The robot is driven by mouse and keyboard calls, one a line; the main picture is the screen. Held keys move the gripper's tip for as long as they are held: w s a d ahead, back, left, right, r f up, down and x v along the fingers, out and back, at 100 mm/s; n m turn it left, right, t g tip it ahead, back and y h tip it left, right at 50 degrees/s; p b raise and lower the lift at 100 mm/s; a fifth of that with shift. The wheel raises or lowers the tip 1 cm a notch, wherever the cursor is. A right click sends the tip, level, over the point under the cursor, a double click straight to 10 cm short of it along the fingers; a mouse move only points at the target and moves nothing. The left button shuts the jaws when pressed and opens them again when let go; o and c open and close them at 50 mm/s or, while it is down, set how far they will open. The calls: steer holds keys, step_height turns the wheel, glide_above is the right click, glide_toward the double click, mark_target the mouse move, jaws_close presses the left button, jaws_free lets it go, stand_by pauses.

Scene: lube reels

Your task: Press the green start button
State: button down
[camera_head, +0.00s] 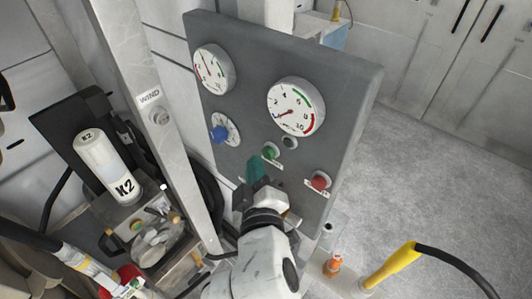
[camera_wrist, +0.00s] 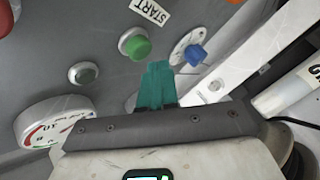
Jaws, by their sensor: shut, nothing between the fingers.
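The green start button (camera_head: 269,152) is on the dark grey control panel (camera_head: 240,100), below and between two round gauges. In the wrist view the green button (camera_wrist: 137,47) shows beside a label reading START (camera_wrist: 150,11). My gripper (camera_head: 255,166) is in front of the panel, just below and left of the button in the head view. In the wrist view its teal fingertips (camera_wrist: 157,72) are together and empty, and the button sits just above and left of them. I cannot tell the exact gap to the panel; the button's face is uncovered.
A red button (camera_head: 320,180), a blue knob (camera_head: 218,133) and a dark green lamp-like disc (camera_head: 290,143) are on the same panel. A pale post (camera_head: 150,90) marked WIND stands at left, near a K2 canister (camera_head: 105,165). A yellow-handled hose (camera_head: 390,266) is at lower right.

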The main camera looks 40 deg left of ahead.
steer(key=shift+w, duration=0.15)
steer(key=shift+w, duration=0.3)
steer(key=shift+w+d+p, duration=0.1)
steer(key=shift+w+p, duration=0.3)
steer(key=shift+w, duration=0.05)
stand_by(1.1)
steer(key=shift+s, duration=0.1)
steer(key=shift+s+b, duration=0.35)
steer(key=shift+s, duration=0.45)
steer(key=shift+s+a+b, duration=0.15)
steer(key=shift+s+b, duration=0.25)
steer(key=shift+s, duration=0.85)
steer(key=shift+s+a+b, duration=0.15)
steer(key=shift+s+b, duration=0.25)
steer(key=shift+s, duration=0.85)
